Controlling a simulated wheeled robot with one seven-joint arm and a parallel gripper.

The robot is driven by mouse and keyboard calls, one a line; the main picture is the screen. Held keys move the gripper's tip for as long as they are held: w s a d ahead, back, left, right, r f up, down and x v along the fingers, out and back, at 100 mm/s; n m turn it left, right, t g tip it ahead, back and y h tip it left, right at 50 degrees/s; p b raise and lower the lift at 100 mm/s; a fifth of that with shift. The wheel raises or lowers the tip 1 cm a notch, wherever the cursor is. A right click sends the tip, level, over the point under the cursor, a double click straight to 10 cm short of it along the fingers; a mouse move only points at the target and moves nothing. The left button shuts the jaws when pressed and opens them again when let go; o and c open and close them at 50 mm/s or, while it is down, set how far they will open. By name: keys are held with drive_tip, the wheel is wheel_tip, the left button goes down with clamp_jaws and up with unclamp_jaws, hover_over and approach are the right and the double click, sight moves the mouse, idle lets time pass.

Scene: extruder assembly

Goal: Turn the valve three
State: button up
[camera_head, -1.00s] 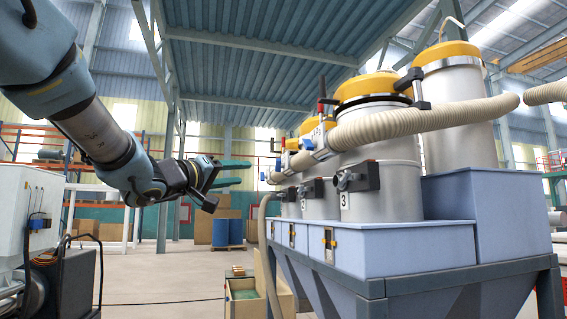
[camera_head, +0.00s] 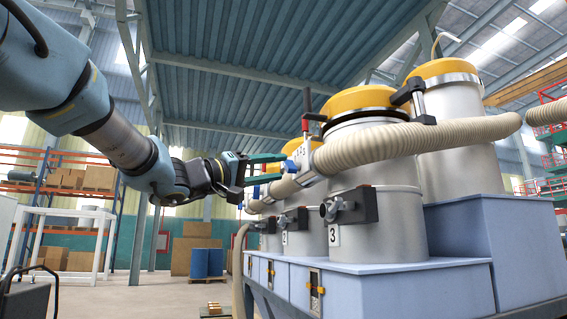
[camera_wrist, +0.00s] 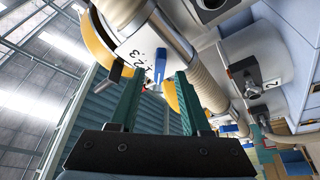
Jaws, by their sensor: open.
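The drum marked 3 (camera_head: 384,225) stands at the front of the row in the head view, with a dark clamp-like fitting (camera_head: 350,206) on its side. Above it, a pale ribbed hose (camera_head: 395,142) meets a pipe joint with a white plate and a blue handle (camera_head: 291,166). The blue handle shows in the wrist view (camera_wrist: 156,80), below numbers on the white plate (camera_wrist: 142,55). My gripper (camera_head: 275,168) is open, its green fingers pointing at this joint. In the wrist view, the fingers (camera_wrist: 158,82) appear on either side of the handle; contact cannot be told.
More drums (camera_head: 303,240) stand behind drum 3 on blue bins (camera_head: 390,280). Yellow-lidded silver cylinders (camera_head: 455,135) rise behind the hose. Floor at the left (camera_head: 150,298) is open.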

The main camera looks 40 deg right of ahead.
sight(286, 166)
drive_tip(key=shift+x, duration=1.5)
clamp_jaws()
